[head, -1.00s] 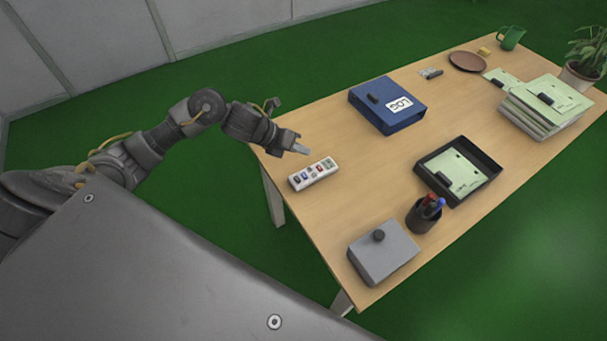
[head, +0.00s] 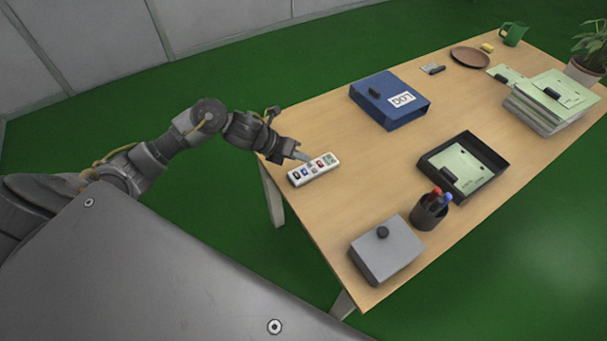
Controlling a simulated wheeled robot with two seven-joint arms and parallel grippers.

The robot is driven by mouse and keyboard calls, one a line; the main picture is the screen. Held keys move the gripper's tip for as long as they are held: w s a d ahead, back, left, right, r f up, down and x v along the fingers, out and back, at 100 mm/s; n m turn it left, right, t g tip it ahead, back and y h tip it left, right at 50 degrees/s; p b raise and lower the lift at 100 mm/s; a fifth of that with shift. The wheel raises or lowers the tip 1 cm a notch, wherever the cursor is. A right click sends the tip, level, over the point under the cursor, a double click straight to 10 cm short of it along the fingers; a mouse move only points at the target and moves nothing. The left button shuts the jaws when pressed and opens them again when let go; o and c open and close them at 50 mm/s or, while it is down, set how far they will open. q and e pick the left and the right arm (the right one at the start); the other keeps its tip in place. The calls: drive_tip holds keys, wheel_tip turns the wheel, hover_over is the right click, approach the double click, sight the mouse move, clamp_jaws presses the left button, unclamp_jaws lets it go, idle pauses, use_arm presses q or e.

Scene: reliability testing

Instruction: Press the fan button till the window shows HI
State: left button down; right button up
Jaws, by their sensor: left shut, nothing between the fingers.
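The tips hide a little of the panel's upper side. My right gripper is not in view.
On the table (head: 350,210) are a blue box (head: 384,110) with a white label, a grey box (head: 386,254) with a dark knob, a pen cup (head: 428,214), a black tray (head: 490,187) and stacked papers (head: 545,118). The wood around the panel is clear.

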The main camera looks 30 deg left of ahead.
sight(300, 173)
use_arm(q)
drive_tip(key=shift+f+b, duration=1.15)
drive_tip(key=shift+f, duration=0.5)
idle(0.7)
drive_tip(key=shift+f+b, duration=0.35)
drive_tip(key=shift+b, duration=0.15)
drive_tip(key=shift+s+f+b, duration=0.1)
drive_tip(key=shift+f+b, duration=0.25)
drive_tip(key=shift+b, duration=0.05)
idle(0.4)
drive_tip(key=shift+r, duration=0.35)
drive_tip(key=shift+r+p, duration=0.4)
drive_tip(key=shift+p, duration=0.1)
drive_tip(key=shift+r, duration=0.1)
